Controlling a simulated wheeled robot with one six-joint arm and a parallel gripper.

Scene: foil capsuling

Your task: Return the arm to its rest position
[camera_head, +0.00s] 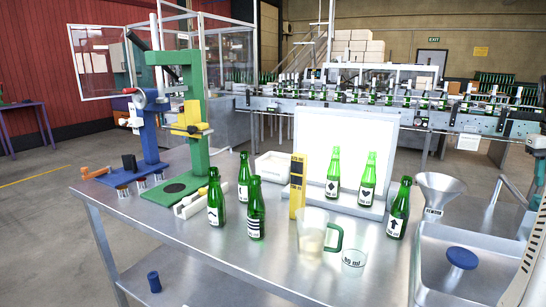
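My gripper is not in the head camera view, and I cannot make out my arm for certain. The steel worktable (270,262) fills the middle. A green press stand (190,115) and a blue press stand (148,135) stand at its left. Several green bottles stand upright on the table, among them one with wavy stripes (255,212) and one with an up arrow (398,212). Two more bottles, one with a diamond label (333,175) and one with a heart label (367,182), stand before a white panel (310,128).
A yellow gauge block (297,180), a jug with a green handle (312,232), a small "80 ml" cup (353,262) and a funnel (439,187) crowd the middle and right. The table's front left is clear.

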